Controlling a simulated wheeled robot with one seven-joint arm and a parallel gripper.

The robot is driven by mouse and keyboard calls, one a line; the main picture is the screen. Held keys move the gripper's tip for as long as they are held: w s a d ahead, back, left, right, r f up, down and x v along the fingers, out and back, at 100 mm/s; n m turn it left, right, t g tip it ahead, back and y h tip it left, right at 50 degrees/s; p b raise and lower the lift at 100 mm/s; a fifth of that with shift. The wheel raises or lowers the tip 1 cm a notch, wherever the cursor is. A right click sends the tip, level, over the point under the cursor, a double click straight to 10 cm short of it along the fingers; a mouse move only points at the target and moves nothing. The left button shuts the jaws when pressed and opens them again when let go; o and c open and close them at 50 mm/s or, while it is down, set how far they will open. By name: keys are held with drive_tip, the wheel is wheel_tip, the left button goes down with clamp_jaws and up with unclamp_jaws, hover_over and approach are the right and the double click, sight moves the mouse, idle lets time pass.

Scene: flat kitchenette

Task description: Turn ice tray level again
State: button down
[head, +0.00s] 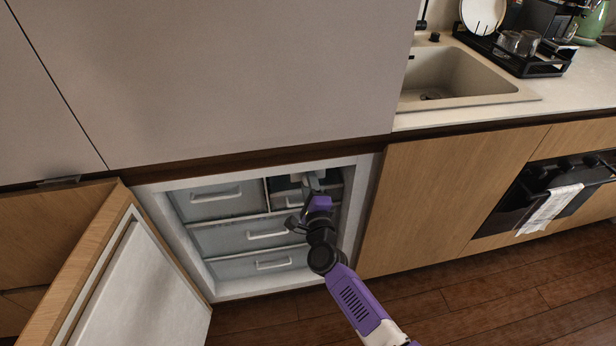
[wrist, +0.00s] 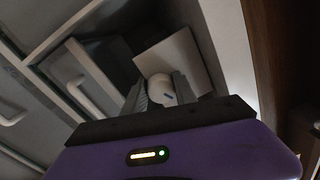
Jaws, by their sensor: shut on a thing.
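My gripper (head: 311,180) reaches into the upper right compartment of the open freezer. In the wrist view, its two dark fingers (wrist: 160,92) are shut on a rounded white knob (wrist: 163,87) with a small blue mark. Behind the knob is a pale square panel (wrist: 181,50), which looks tilted in this view. The panel and knob appear to be the front of the ice tray unit. The tray itself is hidden, so I cannot tell its tilt. In the head view my gripper covers the knob.
The freezer holds grey drawers with white handles, one (head: 216,196) at upper left and others below. A small drawer (head: 292,202) lies just under my gripper. The freezer door (head: 140,285) stands open at left. A wooden cabinet front (head: 450,200) closes off the right.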

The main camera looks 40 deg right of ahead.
drive_tip(key=n+p, duration=0.1)
drive_tip(key=n, duration=0.2)
drive_tip(key=n+p, duration=0.1)
drive_tip(key=n, duration=0.3)
drive_tip(key=shift+t+y, duration=0.3)
drive_tip(key=shift+y, duration=0.1)
drive_tip(key=n+p, duration=0.2)
drive_tip(key=n, duration=0.3)
drive_tip(key=shift+f+n, duration=0.1)
drive_tip(key=shift+n, duration=0.3)
drive_tip(key=shift+n+y+p, duration=0.3)
drive_tip(key=c, duration=1)
unclamp_jaws()
drive_tip(key=p+v, duration=0.1)
drive_tip(key=v, duration=0.7)
